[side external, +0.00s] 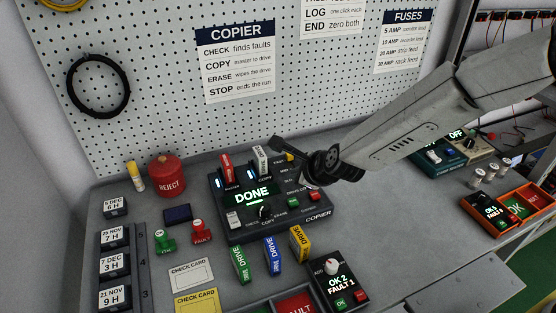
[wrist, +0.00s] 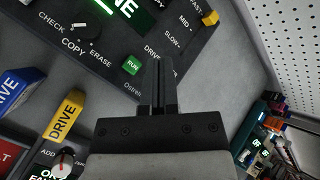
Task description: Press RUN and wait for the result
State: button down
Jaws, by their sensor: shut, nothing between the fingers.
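The black copier box (side external: 320,214) stands on the bench, its lit screen (side external: 252,194) reading DONE in green. Its green RUN button (side external: 293,203) sits at the front right, beside a red button (side external: 314,196). In the wrist view the RUN button (wrist: 131,64) shows just left of my fingers, uncovered. My gripper (side external: 278,145) is shut and empty above the copier's back edge; its fingertips also show in the wrist view (wrist: 158,60), apart from the button. A red drive (side external: 227,168) and a white drive (side external: 261,160) stand in the copier's slots. The mode knob (side external: 262,213) is on the front.
Green, blue and yellow drives (side external: 299,244) stand in front of the copier. A counter box (side external: 340,283) reads OK 2, FAULT 1. A red REJECT can (side external: 167,175), stamps (side external: 201,231) and check cards (side external: 192,275) lie left. Bare bench (side external: 400,235) is at right.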

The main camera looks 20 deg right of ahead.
aim_at(296, 202)
jog(key=shift+f, duration=2.9)
jog(key=shift+f, duration=0.2)
jog(key=shift+f, duration=0.25)
jog(key=shift+f, duration=0.45)
dwell(1.1)
jog(key=shift+r, duration=0.9)
jog(key=shift+r, duration=0.1)
jog(key=shift+r, duration=2.4)
